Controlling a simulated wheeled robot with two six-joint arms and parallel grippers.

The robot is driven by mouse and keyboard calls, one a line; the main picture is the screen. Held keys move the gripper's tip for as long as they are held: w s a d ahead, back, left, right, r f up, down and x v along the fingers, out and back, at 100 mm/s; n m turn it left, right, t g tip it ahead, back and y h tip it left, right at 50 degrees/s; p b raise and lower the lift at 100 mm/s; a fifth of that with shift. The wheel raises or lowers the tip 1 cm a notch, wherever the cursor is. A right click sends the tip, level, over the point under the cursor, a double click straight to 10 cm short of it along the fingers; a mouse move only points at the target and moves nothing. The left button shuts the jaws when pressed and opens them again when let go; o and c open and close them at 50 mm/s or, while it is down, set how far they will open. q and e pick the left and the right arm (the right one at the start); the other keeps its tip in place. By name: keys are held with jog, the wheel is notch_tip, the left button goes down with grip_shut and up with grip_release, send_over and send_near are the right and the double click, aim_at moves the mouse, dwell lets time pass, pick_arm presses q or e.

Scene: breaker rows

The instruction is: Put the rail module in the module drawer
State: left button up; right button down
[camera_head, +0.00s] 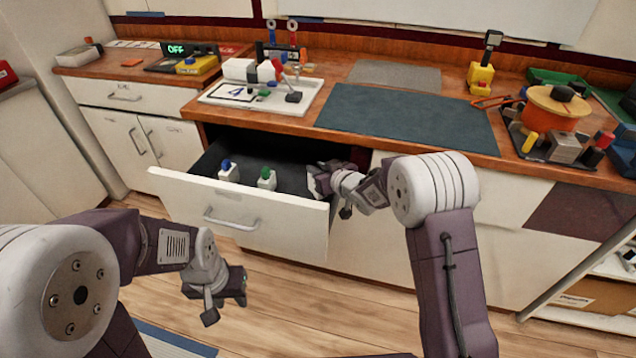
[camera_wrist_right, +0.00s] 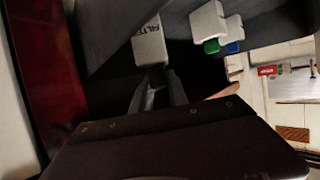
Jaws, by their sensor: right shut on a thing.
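The module drawer (camera_head: 265,222) is pulled out below the counter, with a dark inside. My right gripper (camera_head: 318,182) is low in the drawer's right end. In the right wrist view, its fingers (camera_wrist_right: 160,92) are shut on the rail module (camera_wrist_right: 149,42), a white block with dark lettering, partly cut off by the lettering's angle. I cannot tell whether the module touches the drawer floor. My left gripper (camera_head: 232,290) hangs in front of the drawer, above the floor; its fingertips are not clear.
A blue-topped white module (camera_head: 229,174) and a green-topped one (camera_head: 266,181) stand in the drawer, left of my right gripper. Above, the counter holds a white tray (camera_head: 262,100), a dark mat (camera_head: 405,117) and an orange spool (camera_head: 553,106). The drawer's middle floor is partly free.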

notch_tip(320, 180, down, 4)
jog(key=shift+f+b, duration=0.15)
jog(key=shift+b, duration=0.65)
jog(key=c, duration=1.7)
grip_release()
jog(key=o, duration=0.4)
